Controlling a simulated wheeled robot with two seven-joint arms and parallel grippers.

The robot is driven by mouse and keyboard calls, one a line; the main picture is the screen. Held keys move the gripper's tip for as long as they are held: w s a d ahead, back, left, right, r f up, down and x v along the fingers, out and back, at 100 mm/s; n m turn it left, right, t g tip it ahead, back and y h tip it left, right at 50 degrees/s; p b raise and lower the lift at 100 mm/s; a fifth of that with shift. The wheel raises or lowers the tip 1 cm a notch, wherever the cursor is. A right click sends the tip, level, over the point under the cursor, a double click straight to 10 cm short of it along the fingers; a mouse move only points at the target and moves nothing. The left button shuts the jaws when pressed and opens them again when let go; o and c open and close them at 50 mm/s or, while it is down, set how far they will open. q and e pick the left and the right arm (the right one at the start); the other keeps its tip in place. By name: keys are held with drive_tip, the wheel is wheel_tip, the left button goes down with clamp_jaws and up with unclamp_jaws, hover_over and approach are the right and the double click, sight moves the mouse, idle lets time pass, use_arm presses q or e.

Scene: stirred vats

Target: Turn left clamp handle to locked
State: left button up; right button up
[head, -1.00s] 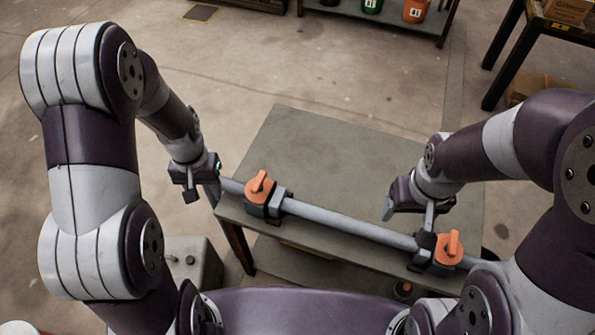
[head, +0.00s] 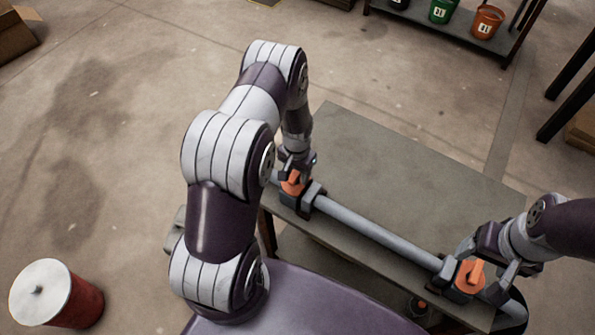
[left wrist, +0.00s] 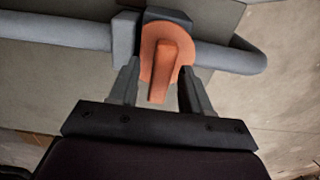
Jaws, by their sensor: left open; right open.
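The left clamp handle (head: 292,184) is orange and sits on a dark clamp (head: 312,199) around a grey pipe (head: 385,236). My left gripper (head: 296,172) is above this handle. In the left wrist view, the orange handle (left wrist: 163,66) lies between the two open fingers of my left gripper (left wrist: 158,92), its bar pointing toward the palm. Gaps show beside the bar, so the fingers look apart from it. The right clamp handle (head: 470,276), also orange, is near the pipe's other end. My right gripper (head: 487,264) is open beside or around it; contact is unclear.
The pipe runs along the near edge of a grey table (head: 400,165), whose top is clear. A red drum with a white lid (head: 40,292) stands at the lower left. A shelf with green (head: 442,10) and orange (head: 487,22) buckets is at the back.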

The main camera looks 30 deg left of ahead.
use_arm(q)
drive_tip(key=shift+f, duration=0.4)
clamp_jaws()
